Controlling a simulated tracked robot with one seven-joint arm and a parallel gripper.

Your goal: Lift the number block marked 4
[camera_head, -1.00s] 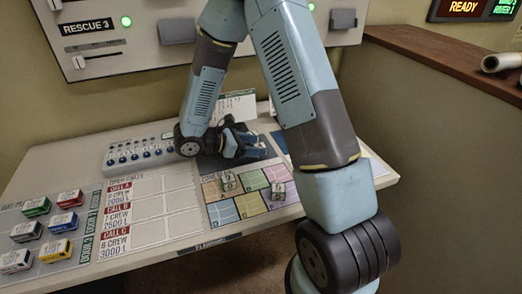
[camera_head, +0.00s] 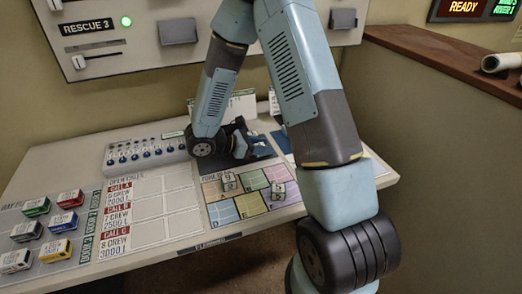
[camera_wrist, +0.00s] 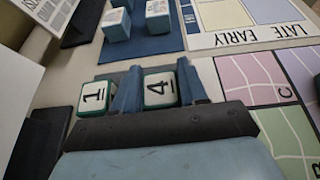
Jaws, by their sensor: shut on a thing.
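The number block marked 4 (camera_wrist: 160,91) is a white-faced block with green sides. In the wrist view it sits between the two blue fingers of my gripper (camera_wrist: 159,88), which is shut on it. A similar block marked 1 (camera_wrist: 94,95) stands just left of the left finger. In the head view my gripper (camera_head: 258,146) is low over the dark mat at the back of the console. The block is too small and hidden there to make out. I cannot tell whether it is clear of the surface.
White blocks (camera_wrist: 117,24) stand on a blue base beyond the gripper. A coloured zone map (camera_head: 250,206) with two small blocks (camera_head: 278,189) lies in front. White cards stand behind.

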